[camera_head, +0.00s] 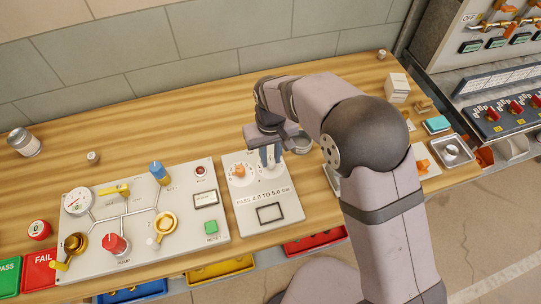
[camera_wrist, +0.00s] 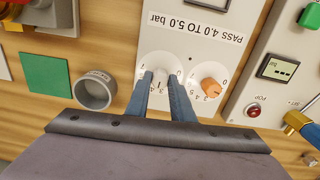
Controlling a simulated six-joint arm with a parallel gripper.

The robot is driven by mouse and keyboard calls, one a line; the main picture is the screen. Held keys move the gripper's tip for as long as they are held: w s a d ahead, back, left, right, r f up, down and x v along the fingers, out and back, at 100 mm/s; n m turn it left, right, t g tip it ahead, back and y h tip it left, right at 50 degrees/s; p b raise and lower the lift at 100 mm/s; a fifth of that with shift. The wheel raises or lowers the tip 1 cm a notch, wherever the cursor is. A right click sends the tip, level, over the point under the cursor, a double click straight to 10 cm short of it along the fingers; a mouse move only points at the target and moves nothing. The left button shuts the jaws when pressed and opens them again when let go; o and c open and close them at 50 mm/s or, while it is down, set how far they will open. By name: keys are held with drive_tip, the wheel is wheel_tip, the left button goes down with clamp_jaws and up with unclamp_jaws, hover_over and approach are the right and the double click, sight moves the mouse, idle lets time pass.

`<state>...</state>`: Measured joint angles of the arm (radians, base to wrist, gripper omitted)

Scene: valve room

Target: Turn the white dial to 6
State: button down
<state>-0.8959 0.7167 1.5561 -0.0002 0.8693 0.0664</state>
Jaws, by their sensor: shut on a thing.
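The white dial (camera_wrist: 161,64) sits on a pale panel (camera_wrist: 200,28) marked "PASS 4.0 TO 5.0 bar", seen upside down in the wrist view. My gripper (camera_wrist: 160,78) has its two blue-grey fingers shut on the dial, one on each side. The dial's pointer and the number it faces are too small and covered to read. An orange dial (camera_wrist: 211,87) with its own number scale stands beside it. In the head view, my gripper (camera_head: 267,158) reaches down onto the panel (camera_head: 285,197), to the right of the orange dial (camera_head: 239,170), and hides most of the white dial.
A valve board (camera_head: 140,262) with a gauge, blue, red and yellow handles and a green button stands to the left. In the wrist view, a grey round cup (camera_wrist: 95,91) and a green block (camera_wrist: 48,73) lie close by. Bare wooden table (camera_head: 120,140) lies behind the panels.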

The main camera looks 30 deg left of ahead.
sight(270, 160)
drive_tip(key=m, duration=1.3)
drive_tip(key=shift+m, duration=0.4)
idle(0.3)
drive_tip(key=c, duration=1.5)
unclamp_jaws()
drive_tip(key=shift+c, duration=0.2)
drive_tip(key=shift+r+b, duration=1.2)
drive_tip(key=shift+r, duration=2.5)
